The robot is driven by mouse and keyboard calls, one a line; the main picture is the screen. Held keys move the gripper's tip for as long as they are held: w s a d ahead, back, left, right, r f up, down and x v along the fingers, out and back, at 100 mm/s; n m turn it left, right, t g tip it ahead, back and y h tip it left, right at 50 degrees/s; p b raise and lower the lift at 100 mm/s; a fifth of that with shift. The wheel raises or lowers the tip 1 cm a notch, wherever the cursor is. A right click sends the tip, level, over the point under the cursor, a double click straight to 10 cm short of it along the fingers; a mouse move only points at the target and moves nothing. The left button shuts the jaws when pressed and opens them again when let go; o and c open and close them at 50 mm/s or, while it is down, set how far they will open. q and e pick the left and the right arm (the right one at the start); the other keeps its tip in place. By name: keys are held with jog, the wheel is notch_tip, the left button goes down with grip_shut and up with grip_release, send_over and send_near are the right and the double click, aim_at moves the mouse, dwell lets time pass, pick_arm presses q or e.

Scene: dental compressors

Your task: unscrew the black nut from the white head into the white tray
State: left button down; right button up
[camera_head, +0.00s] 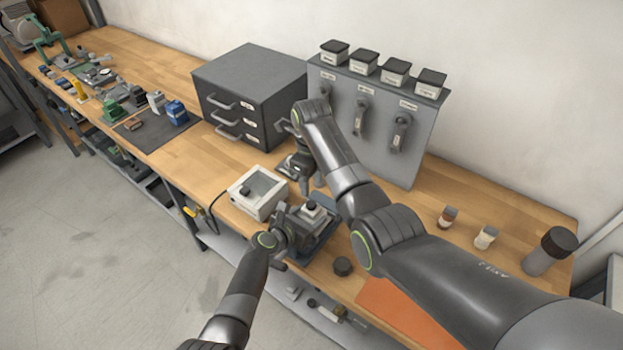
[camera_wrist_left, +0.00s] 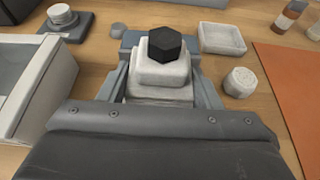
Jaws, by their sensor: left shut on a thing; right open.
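The black nut (camera_head: 311,205) sits on top of the white head (camera_head: 314,214). In the left wrist view the nut (camera_wrist_left: 165,43) is a dark hexagon on the stepped white head (camera_wrist_left: 163,73). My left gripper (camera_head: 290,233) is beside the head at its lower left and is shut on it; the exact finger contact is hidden. My right gripper (camera_head: 303,178) is open and empty, above the bench behind the head. The white tray (camera_wrist_left: 222,38) lies beyond the head to its right in the left wrist view; my right arm seems to hide it in the head view.
A round knurled piece (camera_head: 342,266) and an orange mat (camera_head: 395,312) lie to the right. A grey drawer cabinet (camera_head: 250,85) and an upright panel (camera_head: 375,150) stand behind.

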aim_at(311, 204)
jog(key=shift+f+m, duration=0.2)
jog(key=shift+m, duration=0.1)
jog(key=shift+f, duration=3.8)
